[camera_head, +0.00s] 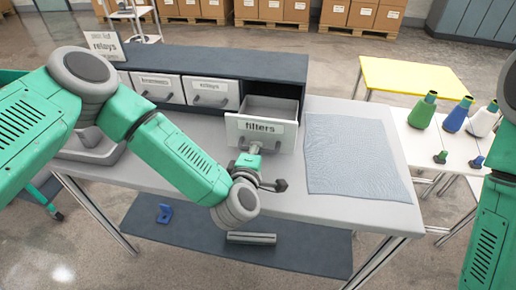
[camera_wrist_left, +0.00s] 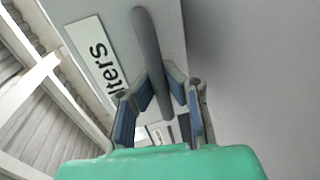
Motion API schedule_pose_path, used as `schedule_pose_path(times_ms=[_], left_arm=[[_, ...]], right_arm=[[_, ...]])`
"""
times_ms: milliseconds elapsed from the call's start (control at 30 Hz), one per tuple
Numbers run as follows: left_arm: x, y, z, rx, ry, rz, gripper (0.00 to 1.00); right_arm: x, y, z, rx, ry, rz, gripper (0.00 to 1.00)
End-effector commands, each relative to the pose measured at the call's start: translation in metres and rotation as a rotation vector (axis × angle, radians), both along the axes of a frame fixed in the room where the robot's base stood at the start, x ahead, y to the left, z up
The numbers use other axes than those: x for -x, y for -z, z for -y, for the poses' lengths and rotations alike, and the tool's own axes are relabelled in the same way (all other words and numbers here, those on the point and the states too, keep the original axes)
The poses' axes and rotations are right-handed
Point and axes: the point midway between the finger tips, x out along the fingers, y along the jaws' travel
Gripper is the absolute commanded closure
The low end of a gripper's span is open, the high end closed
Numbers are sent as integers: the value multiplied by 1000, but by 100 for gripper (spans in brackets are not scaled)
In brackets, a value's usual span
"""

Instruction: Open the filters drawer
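The filters drawer (camera_head: 240,131) has a white front with a "filters" label (camera_head: 262,126). It stands pulled out of the dark cabinet (camera_head: 275,66), and its inside shows above the front. My left gripper (camera_head: 255,149) is at the drawer's front, just below the label. In the left wrist view the grey bar handle (camera_wrist_left: 149,45) runs between the two fingers (camera_wrist_left: 162,88), which look closed on it from both sides. Part of the label (camera_wrist_left: 95,55) shows beside the handle. My right gripper is out of view; only part of my right arm shows at the right edge.
A blue-grey cloth (camera_head: 350,155) lies on the table to the right. Green, blue and white cones (camera_head: 455,117) stand on a side table beyond. A blue part (camera_head: 165,213) lies below the table.

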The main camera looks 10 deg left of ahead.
Motion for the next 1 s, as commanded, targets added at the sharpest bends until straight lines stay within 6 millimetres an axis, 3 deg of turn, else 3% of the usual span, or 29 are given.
schedule_pose_path(times_ms=[267,300,367,767,1000], left_arm=[[1,1,-3,-4,-7,-2,100],[2,1,-3,-4,-7,-2,84],[2,1,-3,-2,-7,-2,68],[8,-3,1,-1,-2,2,68],[50,-10,1,0,2,-2,68]], right_arm=[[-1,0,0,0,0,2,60],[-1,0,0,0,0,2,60],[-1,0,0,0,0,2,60],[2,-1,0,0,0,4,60],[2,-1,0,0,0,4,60]])
